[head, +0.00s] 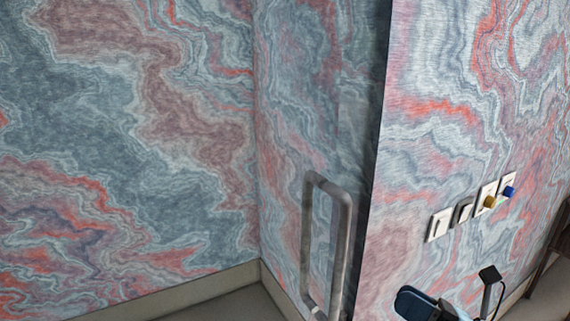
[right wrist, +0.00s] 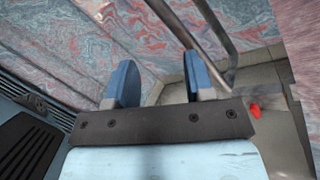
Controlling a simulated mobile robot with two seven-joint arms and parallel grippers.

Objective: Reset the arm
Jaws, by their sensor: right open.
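My right gripper (head: 448,302) is at the bottom right of the head view, in front of the marbled wall and below the wall switches. In the right wrist view its two blue fingers (right wrist: 159,78) stand wide apart with nothing between them. A long grey handle (head: 307,245) is on the edge of a marbled panel, left of the gripper in the head view. A grey bar (right wrist: 205,45) that looks like this handle passes beyond the right finger in the wrist view; contact is not visible. My left gripper is not in view.
Bare grey floor (head: 235,303) shows at the bottom. A small red object (right wrist: 255,111) lies at the right of the wrist view.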

